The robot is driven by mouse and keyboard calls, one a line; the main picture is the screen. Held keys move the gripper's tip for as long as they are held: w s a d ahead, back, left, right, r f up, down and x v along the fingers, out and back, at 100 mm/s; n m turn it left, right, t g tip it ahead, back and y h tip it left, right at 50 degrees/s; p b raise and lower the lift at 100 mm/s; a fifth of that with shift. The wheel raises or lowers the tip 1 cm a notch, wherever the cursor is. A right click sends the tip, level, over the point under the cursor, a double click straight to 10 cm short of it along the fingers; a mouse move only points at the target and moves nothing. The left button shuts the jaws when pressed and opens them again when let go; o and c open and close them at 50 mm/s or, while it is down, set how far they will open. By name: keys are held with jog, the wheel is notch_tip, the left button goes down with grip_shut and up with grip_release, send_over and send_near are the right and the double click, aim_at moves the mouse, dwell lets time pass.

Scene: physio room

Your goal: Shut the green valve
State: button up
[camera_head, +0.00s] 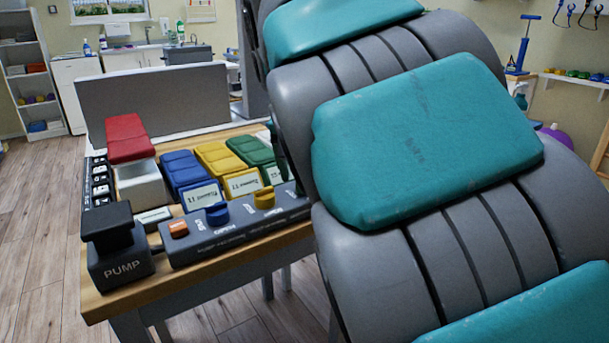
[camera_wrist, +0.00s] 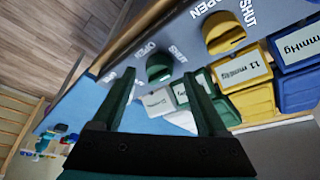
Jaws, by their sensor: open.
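The green valve (camera_wrist: 159,68) is a round knob on the dark panel in the wrist view, with lettering on either side of it, SHUT on the right. Which way it is turned is hard to tell. My gripper (camera_wrist: 160,77) is open, with one dark green finger on each side of the knob in the picture. I cannot tell whether the fingertips reach around the knob or hover over it, and no contact shows. In the head view my arm hides the green valve; the green cuff (camera_head: 250,150) shows at the table's back right.
The yellow valve (camera_wrist: 222,37) is close beside.

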jog(key=v, duration=0.6)
jog(key=shift+r, duration=0.2)
jog(key=shift+s+d, duration=0.1)
jog(key=shift+s, duration=0.05)
jog(key=s+d+f+g, duration=0.2)
jog(key=s+d+f, duration=0.3)
jog(key=d+f, duration=0.25)
jog(key=s+d+f+n+g, duration=0.1)
jog(key=s+d+f, duration=0.3)
jog(key=s+f, duration=0.7)
jog(key=s+d+f+n+g+y, duration=0.1)
jog(key=s+d+f+g, duration=0.2)
jog(key=s+f, duration=0.9)
jog(key=shift+s+d, duration=0.65)
